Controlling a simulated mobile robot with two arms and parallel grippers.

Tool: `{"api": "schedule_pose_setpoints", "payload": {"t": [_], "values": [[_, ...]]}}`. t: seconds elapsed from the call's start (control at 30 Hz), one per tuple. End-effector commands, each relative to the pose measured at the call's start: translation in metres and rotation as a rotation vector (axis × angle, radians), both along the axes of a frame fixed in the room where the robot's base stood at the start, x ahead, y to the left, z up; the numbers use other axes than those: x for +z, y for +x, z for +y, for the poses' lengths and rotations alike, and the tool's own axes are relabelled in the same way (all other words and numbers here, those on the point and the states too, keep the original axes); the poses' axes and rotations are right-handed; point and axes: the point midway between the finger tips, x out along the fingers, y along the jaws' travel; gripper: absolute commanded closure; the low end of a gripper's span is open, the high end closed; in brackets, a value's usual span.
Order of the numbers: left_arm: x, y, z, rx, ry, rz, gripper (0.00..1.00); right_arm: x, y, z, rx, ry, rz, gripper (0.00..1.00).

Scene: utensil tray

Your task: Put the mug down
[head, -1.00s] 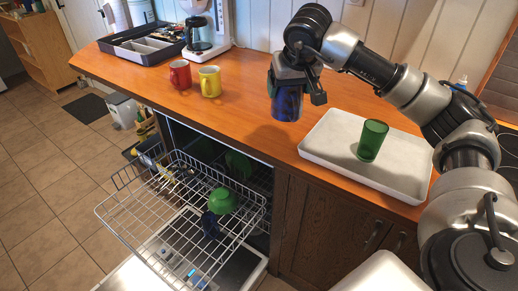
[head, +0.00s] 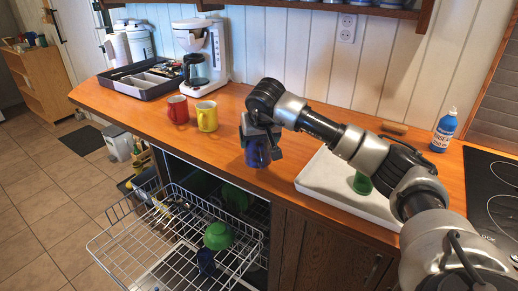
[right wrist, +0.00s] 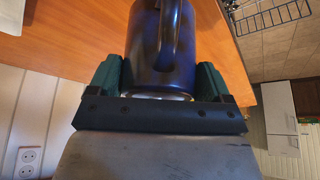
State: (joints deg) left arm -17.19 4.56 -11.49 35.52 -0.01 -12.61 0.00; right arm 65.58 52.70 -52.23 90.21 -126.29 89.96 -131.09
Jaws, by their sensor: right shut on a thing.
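A dark blue mug (head: 257,154) is in my right gripper (head: 262,139), near the counter's front edge beside the open dishwasher. In the right wrist view the mug (right wrist: 162,48) sits between the two green-padded fingers of the right gripper (right wrist: 159,80), with its handle facing the camera. The fingers are shut on it. I cannot tell whether its base touches the wooden counter (head: 245,97). My left gripper is not in view.
A red mug (head: 177,110) and a yellow mug (head: 207,117) stand to the left. A white tray (head: 318,178) with a green cup (head: 362,183) is to the right, partly behind my arm. The pulled-out dishwasher rack (head: 150,250) is below. Bare counter lies between the yellow mug and my gripper.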

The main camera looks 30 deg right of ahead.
Motion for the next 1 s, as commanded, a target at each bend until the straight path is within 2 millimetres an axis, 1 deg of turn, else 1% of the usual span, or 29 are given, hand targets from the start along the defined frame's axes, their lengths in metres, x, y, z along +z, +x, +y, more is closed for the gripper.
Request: {"api": "schedule_pose_setpoints", "payload": {"t": [0.1, 0.23, 0.67, 0.7, 0.77, 0.8, 1.0], "values": [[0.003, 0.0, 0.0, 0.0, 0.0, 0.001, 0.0, -0.018, -0.001, 0.0, 0.0, -0.001, 0.005, 0.53], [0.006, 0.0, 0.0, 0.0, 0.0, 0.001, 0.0, -0.034, -0.001, 0.0, 0.001, 0.001, 0.003, 0.53], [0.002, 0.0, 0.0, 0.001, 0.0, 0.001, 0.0, -0.041, -0.001, 0.0, 0.001, 0.0, 0.0, 0.53], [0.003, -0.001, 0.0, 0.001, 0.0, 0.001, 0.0, -0.041, -0.001, 0.0, 0.001, 0.0, 0.001, 0.16], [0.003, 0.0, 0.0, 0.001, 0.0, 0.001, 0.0, -0.041, -0.001, 0.0, 0.001, 0.0, 0.002, 0.06], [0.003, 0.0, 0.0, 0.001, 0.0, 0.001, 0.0, -0.041, -0.001, 0.0, 0.001, 0.0, 0.002, 0.0], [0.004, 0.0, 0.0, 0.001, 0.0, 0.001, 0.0, -0.041, -0.001, 0.0, 0.001, 0.0, 0.002, 0.0]]}}
